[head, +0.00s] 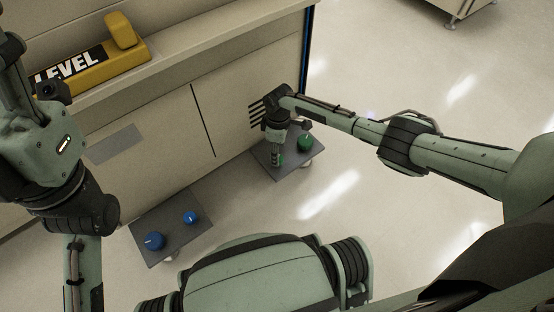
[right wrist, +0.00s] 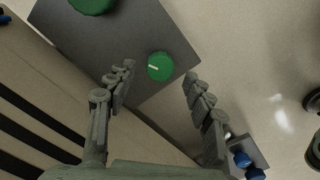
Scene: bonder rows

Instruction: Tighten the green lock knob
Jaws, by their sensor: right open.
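A small round green knob (right wrist: 160,66) with a white mark sits on a dark grey plate (right wrist: 70,35). A larger green knob (right wrist: 92,4) is cut off at the top of the right wrist view. The larger knob (head: 305,143) also shows in the head view. I cannot tell from a label which is the lock knob. My right gripper (head: 276,158) is open above the plate, its fingertips (right wrist: 160,72) on either side of the small knob in the picture. Whether they touch it is unclear. My left gripper is not in view.
A second grey plate (head: 172,250) carries two blue knobs (head: 154,240). Both plates stand beside a beige cabinet (head: 230,85). A yellow level (head: 85,70) lies on its ledge.

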